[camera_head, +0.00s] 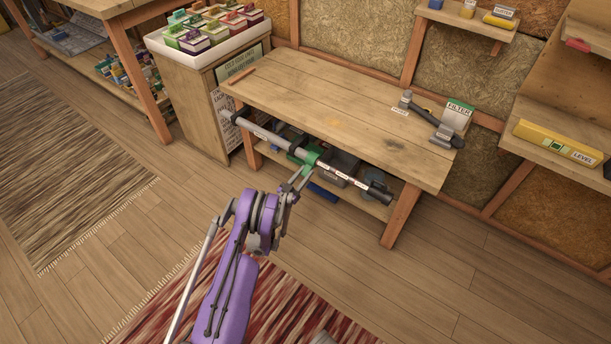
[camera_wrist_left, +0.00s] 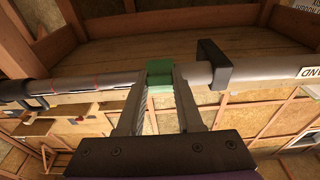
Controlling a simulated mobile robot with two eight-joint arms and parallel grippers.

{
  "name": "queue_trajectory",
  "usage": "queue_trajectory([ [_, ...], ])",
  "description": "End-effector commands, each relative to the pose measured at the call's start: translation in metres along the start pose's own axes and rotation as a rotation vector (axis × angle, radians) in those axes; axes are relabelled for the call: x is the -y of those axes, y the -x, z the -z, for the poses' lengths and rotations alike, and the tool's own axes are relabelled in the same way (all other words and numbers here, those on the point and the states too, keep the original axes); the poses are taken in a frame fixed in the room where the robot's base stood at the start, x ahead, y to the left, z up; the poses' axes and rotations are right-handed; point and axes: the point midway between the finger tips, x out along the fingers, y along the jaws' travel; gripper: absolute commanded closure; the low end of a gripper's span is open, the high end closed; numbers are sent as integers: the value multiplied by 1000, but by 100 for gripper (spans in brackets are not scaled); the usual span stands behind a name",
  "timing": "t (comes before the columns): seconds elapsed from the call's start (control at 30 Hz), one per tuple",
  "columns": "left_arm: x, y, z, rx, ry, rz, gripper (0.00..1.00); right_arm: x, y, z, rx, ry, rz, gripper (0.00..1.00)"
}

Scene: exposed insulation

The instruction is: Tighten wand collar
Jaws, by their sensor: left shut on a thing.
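The wand (camera_head: 270,136) is a long grey tube lying along the front edge of the workbench, with dark end pieces and small labels. The green wand collar (camera_head: 313,155) sits around the tube near its middle. My left gripper (camera_head: 307,167) reaches up from below and is shut on the collar. In the left wrist view the two fingers (camera_wrist_left: 160,92) are on either side of the green collar (camera_wrist_left: 160,74), and a dark bracket (camera_wrist_left: 213,66) holds the wand (camera_wrist_left: 110,80) to the right of it. My right gripper is not in view.
The workbench (camera_head: 330,95) carries a grey tool (camera_head: 423,110) and a filter box (camera_head: 458,115) at its right end. Bins (camera_head: 345,162) and a blue item (camera_head: 322,191) sit under it. A cabinet with a white tray (camera_head: 165,48) stands at left. The floor in front is open, with rugs.

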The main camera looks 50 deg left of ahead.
Motion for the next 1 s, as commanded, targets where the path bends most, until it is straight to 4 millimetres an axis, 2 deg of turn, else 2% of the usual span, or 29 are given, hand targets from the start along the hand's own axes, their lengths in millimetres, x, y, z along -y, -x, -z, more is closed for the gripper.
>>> queue_trajectory([
  [0.2, 1, -2, -5, -58, 0, 2, 100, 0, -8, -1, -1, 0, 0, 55],
  [0.7, 1, -3, -4, -74, 0, 1, 100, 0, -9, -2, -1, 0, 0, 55],
  [0.73, 1, -3, -4, -74, 0, 1, 62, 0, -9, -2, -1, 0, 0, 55],
  [0.87, 1, -3, -4, -74, 0, 1, 38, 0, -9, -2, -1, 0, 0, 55],
  [0.9, 1, -3, -4, -75, 0, 1, 35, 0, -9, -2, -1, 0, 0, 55],
  [1.0, 0, -2, -4, -75, 0, 1, 35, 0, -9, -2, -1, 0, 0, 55],
])
